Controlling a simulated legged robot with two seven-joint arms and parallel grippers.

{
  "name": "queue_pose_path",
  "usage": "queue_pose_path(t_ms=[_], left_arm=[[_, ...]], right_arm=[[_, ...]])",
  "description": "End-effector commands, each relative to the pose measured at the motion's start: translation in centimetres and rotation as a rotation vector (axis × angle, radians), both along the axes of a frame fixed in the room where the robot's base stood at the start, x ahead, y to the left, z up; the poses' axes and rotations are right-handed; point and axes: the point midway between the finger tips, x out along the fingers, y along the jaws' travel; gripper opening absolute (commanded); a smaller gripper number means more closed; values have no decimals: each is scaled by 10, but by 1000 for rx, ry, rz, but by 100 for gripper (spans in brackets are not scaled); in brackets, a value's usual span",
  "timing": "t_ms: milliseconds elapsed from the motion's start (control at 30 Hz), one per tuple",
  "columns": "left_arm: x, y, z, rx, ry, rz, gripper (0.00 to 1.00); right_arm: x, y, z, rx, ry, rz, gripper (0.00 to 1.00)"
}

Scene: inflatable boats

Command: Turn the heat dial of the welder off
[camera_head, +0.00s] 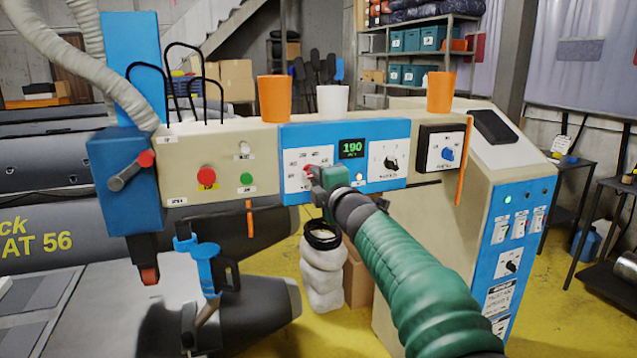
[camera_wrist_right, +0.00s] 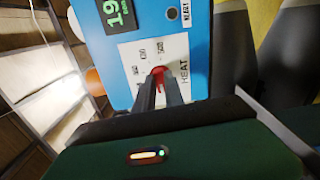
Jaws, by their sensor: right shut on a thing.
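The welder's blue control panel (camera_head: 372,180) faces me, with a green display (camera_head: 352,148) reading 190. The red heat dial (camera_head: 310,168) sits on a white plate at the panel's left. In the right wrist view the heat dial (camera_wrist_right: 158,71) is red, with the word HEAT and scale marks around it. My right gripper (camera_head: 318,178) reaches the dial from the lower right. In the right wrist view its fingers (camera_wrist_right: 160,85) are closed on the dial's sides. The gripper partly hides the dial and its pointer setting. My left gripper is not in view.
Right of the display is a black knob (camera_head: 390,163), then a blue knob (camera_head: 447,154) on a black-framed plate. Left are a red button (camera_head: 206,177) and green button (camera_head: 246,179). Cups stand on top, including a white cup (camera_head: 333,100).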

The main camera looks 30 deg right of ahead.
Motion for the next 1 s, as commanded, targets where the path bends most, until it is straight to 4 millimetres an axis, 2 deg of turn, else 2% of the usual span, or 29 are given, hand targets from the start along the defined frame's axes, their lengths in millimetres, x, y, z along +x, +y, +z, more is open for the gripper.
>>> queue_pose_path(t_ms=[300,767,800,967,1000], left_arm=[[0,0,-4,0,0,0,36],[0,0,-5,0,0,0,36],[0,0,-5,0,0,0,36],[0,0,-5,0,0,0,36],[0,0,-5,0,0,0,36]], right_arm=[[1,2,1,-104,22,5,0],[1,2,0,-119,28,5,0],[1,2,0,-119,29,5,15],[1,2,0,-116,29,3,35],[1,1,-1,-116,29,3,35]])
